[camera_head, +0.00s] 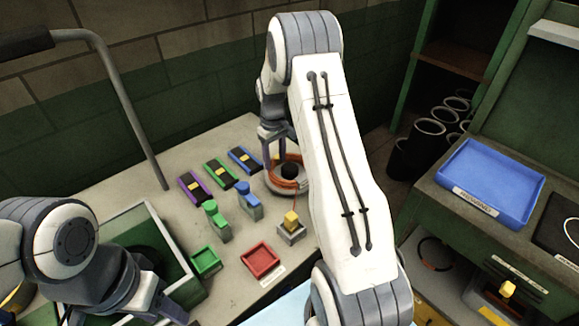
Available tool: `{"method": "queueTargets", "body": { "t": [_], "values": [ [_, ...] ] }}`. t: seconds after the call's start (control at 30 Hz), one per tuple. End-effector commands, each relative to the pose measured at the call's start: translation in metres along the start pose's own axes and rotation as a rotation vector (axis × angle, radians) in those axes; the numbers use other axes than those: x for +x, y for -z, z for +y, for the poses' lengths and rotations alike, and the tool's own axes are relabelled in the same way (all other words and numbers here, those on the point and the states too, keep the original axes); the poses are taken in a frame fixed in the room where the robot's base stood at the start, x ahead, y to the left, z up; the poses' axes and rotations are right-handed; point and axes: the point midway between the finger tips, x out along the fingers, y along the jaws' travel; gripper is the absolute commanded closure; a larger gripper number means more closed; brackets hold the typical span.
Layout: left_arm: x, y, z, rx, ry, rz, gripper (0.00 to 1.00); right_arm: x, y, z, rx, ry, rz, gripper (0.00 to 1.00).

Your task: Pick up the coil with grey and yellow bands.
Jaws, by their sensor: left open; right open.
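An orange-brown coil (300,184) lies around a black hub at the back right of the pale table, partly hidden behind my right arm. A small yellow patch shows at its back left side; I cannot make out grey bands clearly. My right gripper (276,158) is open and points down over the back left edge of the coil. Whether its fingers touch the coil is unclear. My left gripper (125,311) is open at the lower left, over the green-walled box, far from the coil.
Purple, green and blue flat blocks (220,173) lie left of the coil. Green (215,219) and blue (248,200) upright pieces, a yellow-topped block (291,221), and green (205,261) and red (258,258) trays stand in front. A blue tray (486,188) is on the right bench.

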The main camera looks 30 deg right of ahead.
Motion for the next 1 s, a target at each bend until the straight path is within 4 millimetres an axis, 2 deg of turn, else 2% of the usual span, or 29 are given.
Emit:
{"method": "queueTargets", "body": {
  "t": [0.1, 0.37, 0.53, 0.67, 0.97, 1.0],
  "values": [
    [-0.006, 0.0, 0.001, 0.0, 0.0, 0.0, 0.5, 0.018, 0.0, -0.001, 0.0, 0.001, -0.003, 0.43],
    [-0.016, 0.001, 0.001, -0.001, 0.0, 0.0, 0.5, 0.037, 0.001, -0.002, 0.0, 0.001, -0.002, 0.43],
    [-0.031, 0.002, 0.002, -0.002, 0.0, 0.0, 0.5, 0.06, 0.003, -0.003, 0.0, 0.002, -0.003, 0.43],
    [-0.034, 0.002, 0.003, -0.002, 0.0, 0.0, 0.5, 0.077, 0.003, -0.003, 0.001, 0.001, -0.001, 0.43],
    [-0.034, 0.002, 0.002, -0.002, 0.0, 0.0, 0.5, 0.082, 0.004, -0.003, 0.001, 0.0, 0.002, 0.43],
    [-0.034, 0.002, 0.002, -0.002, 0.0, 0.0, 0.5, 0.082, 0.004, -0.003, 0.001, 0.0, 0.001, 0.58]
  ]
}}
